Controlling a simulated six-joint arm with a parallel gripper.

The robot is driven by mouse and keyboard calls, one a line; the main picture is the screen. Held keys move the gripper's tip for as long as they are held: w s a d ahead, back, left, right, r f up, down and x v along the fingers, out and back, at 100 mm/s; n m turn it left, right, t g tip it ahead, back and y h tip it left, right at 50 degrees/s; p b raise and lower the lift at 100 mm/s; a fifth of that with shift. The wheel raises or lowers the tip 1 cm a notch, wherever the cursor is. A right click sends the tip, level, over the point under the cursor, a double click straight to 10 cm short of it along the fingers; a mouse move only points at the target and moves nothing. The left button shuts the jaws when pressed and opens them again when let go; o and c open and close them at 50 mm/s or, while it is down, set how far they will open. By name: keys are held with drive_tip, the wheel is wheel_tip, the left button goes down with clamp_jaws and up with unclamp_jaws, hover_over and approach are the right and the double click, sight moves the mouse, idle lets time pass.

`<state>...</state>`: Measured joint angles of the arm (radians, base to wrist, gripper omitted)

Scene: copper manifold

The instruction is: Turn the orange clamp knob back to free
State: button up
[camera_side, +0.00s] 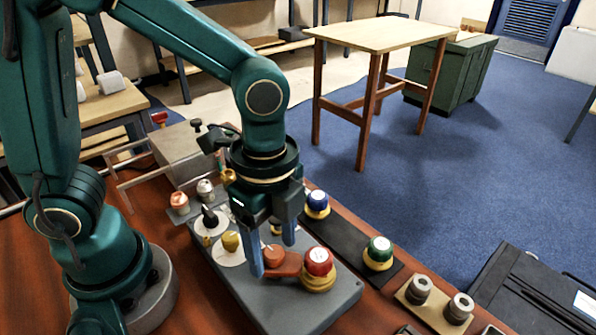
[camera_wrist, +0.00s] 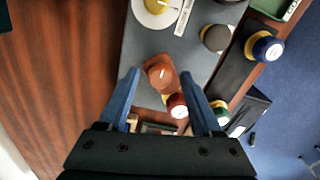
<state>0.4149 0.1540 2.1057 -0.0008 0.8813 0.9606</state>
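The orange clamp knob (camera_side: 273,254) is a round knob with a pale mark on top, at one end of an orange-red arm (camera_side: 291,266) on the grey plate (camera_side: 262,306). It also shows in the wrist view (camera_wrist: 159,75). A red-topped knob with a brass base (camera_side: 318,268) stands at the arm's other end. My gripper (camera_side: 273,258) points down, its two blue fingers open. In the wrist view my gripper (camera_wrist: 160,77) has one fingertip on each side of the orange knob, with visible gaps. I cannot tell the exact fingertip height or any contact.
A yellow knob (camera_side: 231,241) and a black knob (camera_side: 209,216) stand on the plate to the left. Blue-topped (camera_side: 317,203) and green-topped (camera_side: 379,251) brass pieces stand on a dark strip (camera_side: 350,241) behind. Grey cylinders (camera_side: 419,288) sit on a tan block at right.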

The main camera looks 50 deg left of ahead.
clamp_jaws()
drive_tip(key=shift+n, duration=0.4)
drive_tip(key=n, duration=0.3)
drive_tip(key=shift+n, duration=0.4)
drive_tip(key=n, duration=1.3)
drive_tip(key=shift+n, duration=0.3)
